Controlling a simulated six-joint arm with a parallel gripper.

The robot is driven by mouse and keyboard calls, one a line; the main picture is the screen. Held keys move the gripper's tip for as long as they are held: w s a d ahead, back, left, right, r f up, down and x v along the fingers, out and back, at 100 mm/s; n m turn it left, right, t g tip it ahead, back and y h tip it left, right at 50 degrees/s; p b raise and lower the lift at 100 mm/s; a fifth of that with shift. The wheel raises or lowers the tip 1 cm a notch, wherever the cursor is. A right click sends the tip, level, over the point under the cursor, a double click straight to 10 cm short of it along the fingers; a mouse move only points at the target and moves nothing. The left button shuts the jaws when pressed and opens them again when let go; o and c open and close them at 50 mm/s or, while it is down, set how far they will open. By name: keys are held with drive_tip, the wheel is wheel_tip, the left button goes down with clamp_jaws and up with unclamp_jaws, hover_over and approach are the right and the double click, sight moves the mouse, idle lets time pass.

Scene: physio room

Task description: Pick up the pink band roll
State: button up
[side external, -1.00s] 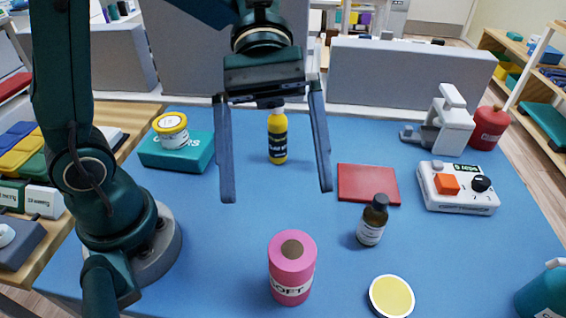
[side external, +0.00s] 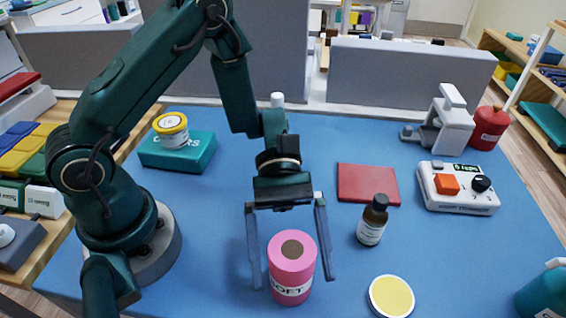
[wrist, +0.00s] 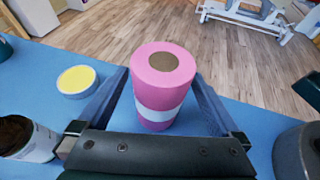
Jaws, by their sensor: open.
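The pink band roll (side external: 291,262) stands upright on the blue table, with a brown core at its top and a white label marked "SOFT". My gripper (side external: 294,284) is open and lowered over it, with one finger on each side of the roll in the side view. In the wrist view the pink band roll (wrist: 160,85) stands between the two fingers of my gripper (wrist: 165,90). A gap shows on each side, and I cannot tell how close the fingers are in depth.
A brown bottle (side external: 373,220) and a yellow-topped round tin (side external: 391,297) stand right of the roll. A red pad (side external: 368,184) and a white control box (side external: 457,188) lie farther back.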

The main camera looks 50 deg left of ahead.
sight(295, 289)
drive_tip(key=shift+x, duration=1.7)
clamp_jaws()
drive_tip(key=shift+r, duration=0.1)
